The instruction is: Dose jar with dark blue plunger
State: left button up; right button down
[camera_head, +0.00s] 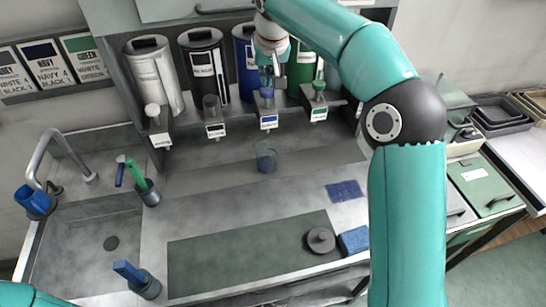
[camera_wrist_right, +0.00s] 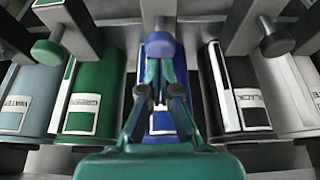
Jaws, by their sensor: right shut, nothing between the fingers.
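The dark blue plunger (camera_head: 267,92) is the knob on the dispenser under the blue canister (camera_head: 246,60). My right gripper (camera_head: 266,74) is shut and empty, pointing down at this plunger. In the right wrist view the closed fingertips (camera_wrist_right: 160,68) are right at the blue knob (camera_wrist_right: 160,45); whether they touch it I cannot tell. My left gripper is out of view; only a bit of my left arm shows at the lower left.
White (camera_head: 152,110), black (camera_head: 210,101) and green (camera_head: 319,86) plungers flank the blue one. A grey knobbed lid (camera_head: 320,240) and a blue block (camera_head: 354,240) lie at front right. A sink (camera_head: 95,235) with a tap (camera_head: 45,155) is at left. The counter around the jar is clear.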

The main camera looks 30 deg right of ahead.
aim_at(267, 92)
jog(key=shift+f, duration=0.1)
dwell(0.5)
jog(key=shift+f+b, duration=1.7)
jog(key=shift+f, duration=0.45)
jog(key=shift+r, duration=0.15)
jog(key=shift+r+p, duration=2.1)
jog(key=shift+p, duration=0.15)
jog(key=shift+f, duration=0.2)
